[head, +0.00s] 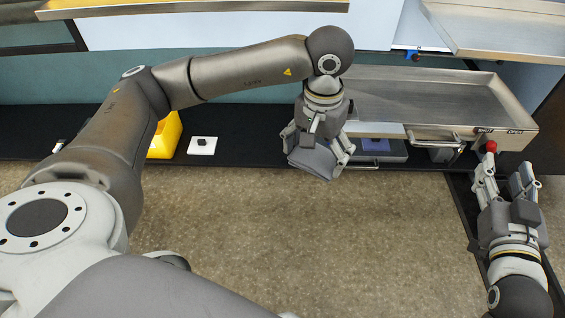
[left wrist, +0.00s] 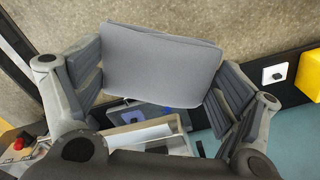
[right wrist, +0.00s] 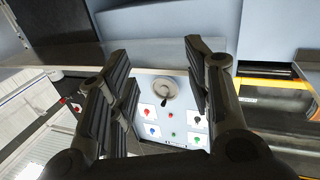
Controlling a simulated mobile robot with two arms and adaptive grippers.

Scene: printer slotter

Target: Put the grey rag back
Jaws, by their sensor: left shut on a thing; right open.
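The grey rag (left wrist: 160,62) is a flat, rounded grey block between the fingers of my left gripper (left wrist: 165,85) in the left wrist view. In the head view the rag (head: 314,162) hangs at the fingertips of my left gripper (head: 320,160), above the floor and in front of the metal machine. My left gripper is shut on it. My right gripper (head: 507,180) is open and empty at the right of the head view. In the right wrist view its fingers (right wrist: 160,75) stand apart before a control panel.
A metal tray-topped machine (head: 430,95) with a handle (head: 436,140) stands at the back right. A low grey drawer or tray (head: 378,153) holds a blue item. A yellow object (head: 165,135) and a white plate (head: 202,146) lie left. The control panel (right wrist: 172,110) has a dial and several coloured knobs.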

